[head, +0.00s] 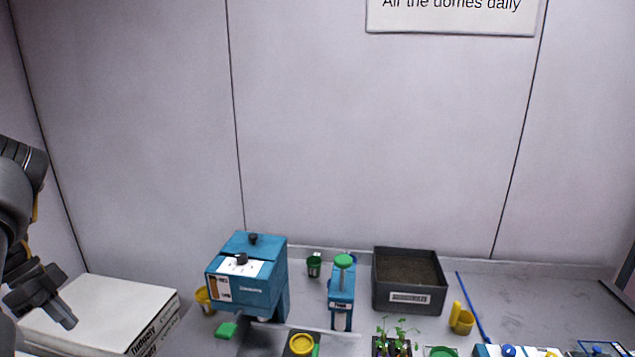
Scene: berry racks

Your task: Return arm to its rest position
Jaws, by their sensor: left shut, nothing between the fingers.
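My left arm comes in at the left edge of the head view. Its gripper (62,312) points down and to the right, over the white boxes at the left. The gripper is shut with nothing held. It is well left of the blue machine and touches none of the items on the counter. My right gripper is not in view.
White boxes (120,297) lie at the left. A blue machine (247,290), a blue dispenser with a green top (342,290), and a dark soil tray (408,303) stand along the back. Seedlings (397,333) and a yellow cup (462,322) are in front. The grey wall is behind.

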